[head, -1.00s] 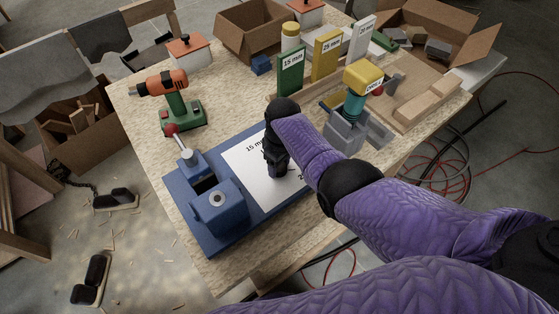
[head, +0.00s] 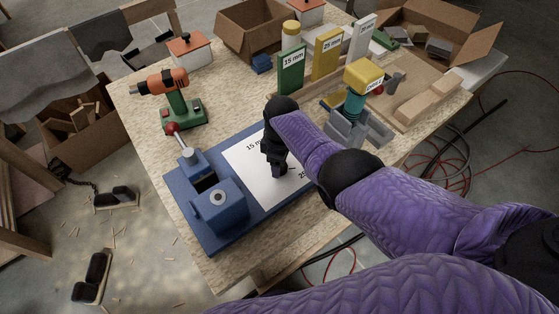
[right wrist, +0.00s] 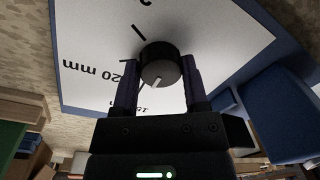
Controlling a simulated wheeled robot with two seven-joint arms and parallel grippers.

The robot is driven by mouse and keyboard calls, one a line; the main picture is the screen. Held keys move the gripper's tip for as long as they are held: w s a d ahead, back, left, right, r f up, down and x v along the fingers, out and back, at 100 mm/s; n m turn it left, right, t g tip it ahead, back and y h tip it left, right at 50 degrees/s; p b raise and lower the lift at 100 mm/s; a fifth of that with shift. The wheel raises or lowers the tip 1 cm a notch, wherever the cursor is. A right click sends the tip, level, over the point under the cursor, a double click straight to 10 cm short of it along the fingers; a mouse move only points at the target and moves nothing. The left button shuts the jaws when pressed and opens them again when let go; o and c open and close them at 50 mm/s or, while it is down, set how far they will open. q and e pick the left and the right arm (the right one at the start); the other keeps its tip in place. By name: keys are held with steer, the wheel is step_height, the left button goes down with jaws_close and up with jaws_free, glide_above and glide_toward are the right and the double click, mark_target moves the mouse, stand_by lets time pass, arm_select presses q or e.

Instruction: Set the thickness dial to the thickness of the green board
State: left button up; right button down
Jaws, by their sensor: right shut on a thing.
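The green board (head: 291,70) stands upright at the back of the bench and is labelled 15 mm. The thickness dial is a black round knob (right wrist: 160,65) on a white scale plate (head: 246,160) with thickness labels. In the right wrist view, the 20 mm label lies left of the knob and a partly hidden 15 label lies below it. A pale mark on the knob points down-left, roughly toward the 15 label; exact alignment is unclear. My right gripper (right wrist: 158,85) is shut on the knob, one finger on each side. My left gripper is out of view.
A yellow board (head: 326,55) and a white board (head: 361,40) stand beside the green one. The blue machine (head: 218,204) with a red-knobbed lever sits left of the plate. A drill (head: 175,105) stands behind it.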

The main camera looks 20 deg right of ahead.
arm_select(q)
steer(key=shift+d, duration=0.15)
arm_select(e)
steer(key=shift+c, duration=2.2)
jaws_free()
steer(key=o, duration=0.3)
steer(key=shift+o, duration=0.2)
steer(key=r+p, duration=0.2)
steer(key=r, duration=0.1)
steer(key=r+p, duration=0.1)
steer(key=r, duration=0.2)
steer(key=r+p, duration=0.2)
steer(key=r, duration=0.1)
steer(key=shift+w+d+r+p, duration=0.15)
steer(key=shift+w+r+p, duration=0.05)
steer(key=shift+w+p, duration=0.1)
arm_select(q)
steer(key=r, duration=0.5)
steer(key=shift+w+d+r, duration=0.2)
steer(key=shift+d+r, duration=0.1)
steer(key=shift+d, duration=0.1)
arm_select(e)
steer(key=shift+r, duration=0.25)
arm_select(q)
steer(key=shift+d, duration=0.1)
